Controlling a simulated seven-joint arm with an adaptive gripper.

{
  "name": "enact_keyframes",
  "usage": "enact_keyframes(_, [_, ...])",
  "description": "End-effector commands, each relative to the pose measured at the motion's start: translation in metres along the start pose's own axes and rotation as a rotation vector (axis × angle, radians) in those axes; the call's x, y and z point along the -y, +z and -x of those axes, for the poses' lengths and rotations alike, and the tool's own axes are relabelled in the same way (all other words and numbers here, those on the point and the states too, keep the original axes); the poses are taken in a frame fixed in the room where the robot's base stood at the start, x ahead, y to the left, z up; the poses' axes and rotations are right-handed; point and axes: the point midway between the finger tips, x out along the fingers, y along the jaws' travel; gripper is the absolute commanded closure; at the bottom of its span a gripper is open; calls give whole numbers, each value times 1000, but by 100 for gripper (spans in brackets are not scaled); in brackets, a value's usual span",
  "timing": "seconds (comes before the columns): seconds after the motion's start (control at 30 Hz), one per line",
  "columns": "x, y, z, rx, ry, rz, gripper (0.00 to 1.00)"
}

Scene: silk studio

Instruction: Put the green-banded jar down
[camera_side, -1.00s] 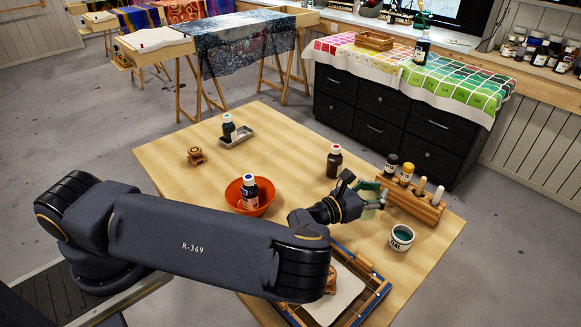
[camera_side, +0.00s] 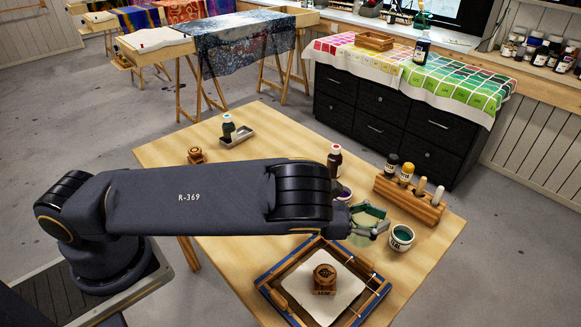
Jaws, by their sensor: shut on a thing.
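The green-banded jar (camera_side: 360,238) is pale and see-through, and my gripper (camera_side: 369,224) is shut on it. The jar looks upright, over the table's right half, between the framed tray and the teal pot. My arm and fingers hide part of it. I cannot tell whether its base touches the wooden table (camera_side: 430,262).
A teal pot (camera_side: 402,238) stands just right of my gripper. Behind it is a wooden rack (camera_side: 410,202) with bottles and pegs. A dark red bottle (camera_side: 334,160) stands behind my arm. A blue-edged frame (camera_side: 372,300) with a wooden stamp (camera_side: 324,280) lies in front.

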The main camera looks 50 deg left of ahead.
Motion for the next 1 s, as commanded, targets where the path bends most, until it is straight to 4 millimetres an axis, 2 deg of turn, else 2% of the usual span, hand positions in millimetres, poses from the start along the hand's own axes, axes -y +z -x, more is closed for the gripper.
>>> enact_keyframes(0.17, [-34,-3,-9,4,-108,-4,100])
enact_keyframes(0.27, [-64,-1,-5,2,-153,-7,100])
enact_keyframes(0.33, [-92,2,3,1,-175,-9,100])
enact_keyframes(0.47, [-154,9,33,-3,-180,-12,100])
enact_keyframes(0.5, [-174,11,45,-4,-171,-12,100])
enact_keyframes(0.6, [-219,16,78,-6,-127,-11,100])
enact_keyframes(0.7, [-254,20,107,-8,-64,-9,100])
enact_keyframes(0.83, [-285,21,137,-10,16,-6,100])
enact_keyframes(1.0, [-301,14,156,-11,63,-5,100])
